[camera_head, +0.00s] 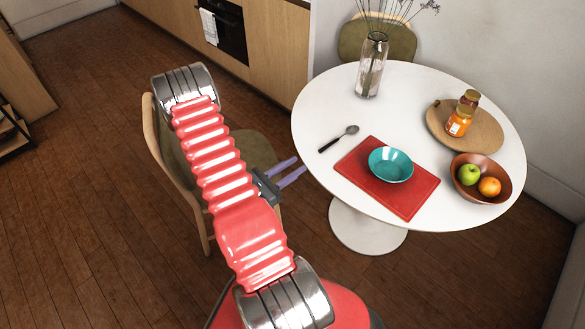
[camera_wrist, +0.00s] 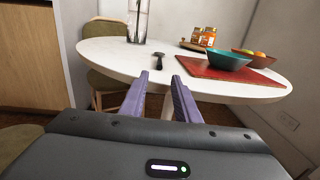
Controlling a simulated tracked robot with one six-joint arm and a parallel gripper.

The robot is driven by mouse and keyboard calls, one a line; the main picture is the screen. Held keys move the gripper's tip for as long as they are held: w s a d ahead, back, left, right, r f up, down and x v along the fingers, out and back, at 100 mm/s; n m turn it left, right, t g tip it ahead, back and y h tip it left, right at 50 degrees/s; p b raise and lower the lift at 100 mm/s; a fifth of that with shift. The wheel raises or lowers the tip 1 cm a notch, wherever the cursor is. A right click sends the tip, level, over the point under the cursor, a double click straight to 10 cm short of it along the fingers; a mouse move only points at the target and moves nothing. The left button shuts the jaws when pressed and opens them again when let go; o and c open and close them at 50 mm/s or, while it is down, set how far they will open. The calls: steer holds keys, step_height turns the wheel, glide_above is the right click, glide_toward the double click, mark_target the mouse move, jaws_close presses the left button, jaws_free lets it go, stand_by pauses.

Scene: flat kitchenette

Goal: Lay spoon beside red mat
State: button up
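The spoon (camera_head: 338,139) lies on the white table, just off the upper-left edge of the red mat (camera_head: 350,172), with a small gap between them. Its dark handle points left and its metal bowl points right. In the wrist view the spoon (camera_wrist: 157,59) shows beyond and between my fingertips. The red mat (camera_wrist: 205,70) is to its right there. My gripper (camera_head: 297,170) is off the table's left edge, short of the spoon. In the wrist view my gripper (camera_wrist: 162,76) has its two purple fingers apart with nothing between them.
A teal bowl (camera_head: 391,164) stands on the mat. A glass vase (camera_head: 371,68), a round board (camera_head: 484,138) with jars, and a brown fruit bowl (camera_head: 478,191) are on the round table (camera_head: 322,104). A chair (camera_head: 166,165) is partly behind my arm. The table's left side is clear.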

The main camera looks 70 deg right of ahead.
stand_by(0.5)
steer(key=w+a+r+m+g+y, duration=0.1)
steer(key=w+a+r+m+y, duration=0.15)
steer(key=a+r+m, duration=0.4)
steer(key=w+a+r+m+y, duration=0.2)
steer(key=a+r+y, duration=0.15)
steer(key=r, duration=0.55)
steer(key=w+a+r+m+t+y, duration=0.1)
steer(key=a+r+t, duration=0.4)
steer(key=a, duration=0.6)
steer(key=w+a+r+m+t+y, duration=0.1)
steer(key=w+a+r+t+y, duration=0.2)
steer(key=a, duration=0.9)
steer(key=w+a+r+m+t+y, duration=0.2)
steer(key=a+r+t+y, duration=0.3)
steer(key=a, duration=0.6)
step_height(320, 180, up, 3)
steer(key=shift+w+a+r+t+y, duration=0.2)
steer(key=shift+w+a+t+y, duration=0.15)
steer(key=shift+w+t, duration=0.45)
steer(key=shift+s, duration=0.2)
